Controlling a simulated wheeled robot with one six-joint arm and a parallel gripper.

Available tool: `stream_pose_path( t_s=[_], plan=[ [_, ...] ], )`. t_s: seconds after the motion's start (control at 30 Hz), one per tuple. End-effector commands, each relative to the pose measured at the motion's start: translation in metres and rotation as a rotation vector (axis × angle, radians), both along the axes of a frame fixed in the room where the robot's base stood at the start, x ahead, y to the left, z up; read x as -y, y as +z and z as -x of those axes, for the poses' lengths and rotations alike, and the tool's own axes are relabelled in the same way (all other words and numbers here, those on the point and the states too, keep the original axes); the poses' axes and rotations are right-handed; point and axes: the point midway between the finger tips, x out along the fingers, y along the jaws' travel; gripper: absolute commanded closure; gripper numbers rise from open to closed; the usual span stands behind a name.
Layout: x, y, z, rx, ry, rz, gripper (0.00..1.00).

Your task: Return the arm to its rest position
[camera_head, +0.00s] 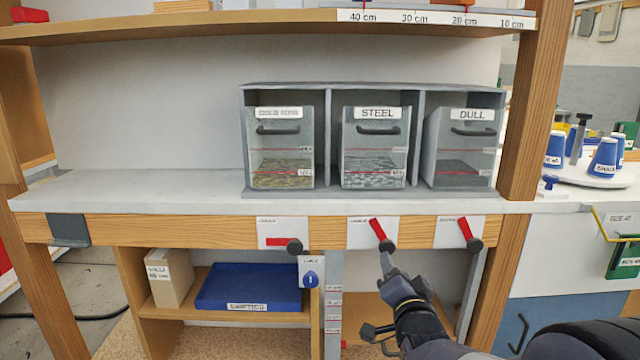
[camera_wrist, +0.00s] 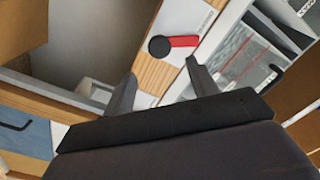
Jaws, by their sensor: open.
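My gripper (camera_head: 387,264) is in front of the wooden front rail, just below the middle red lever (camera_head: 378,229) with its black knob. In the wrist view my gripper (camera_wrist: 160,82) shows two dark fingers spread apart with nothing between them. A red lever with a black knob (camera_wrist: 162,46) lies beyond the fingertips in that view and appears apart from them. My arm reaches in from the lower right of the head view, and the rest position itself is not marked in either view.
Three bins stand on the shelf, including the STEEL bin (camera_head: 375,160) and the DULL bin (camera_head: 462,150). The left lever (camera_head: 275,242) lies level; the right lever (camera_head: 465,228) is tilted. A blue tray (camera_head: 250,288) sits below. A white turntable (camera_head: 590,174) with blue cups stands at right.

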Motion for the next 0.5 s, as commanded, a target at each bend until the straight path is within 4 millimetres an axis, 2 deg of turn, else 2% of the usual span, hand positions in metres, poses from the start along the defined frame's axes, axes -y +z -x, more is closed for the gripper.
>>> stream_pose_path(
  t_s=[0.13, 0.5],
  plan=[
    [0.000, 0.002, 0.028, 0.000, 0.000, 0.000, 0.45],
    [0.000, -0.003, -0.040, 0.000, 0.000, 0.000, 0.45]
  ],
)
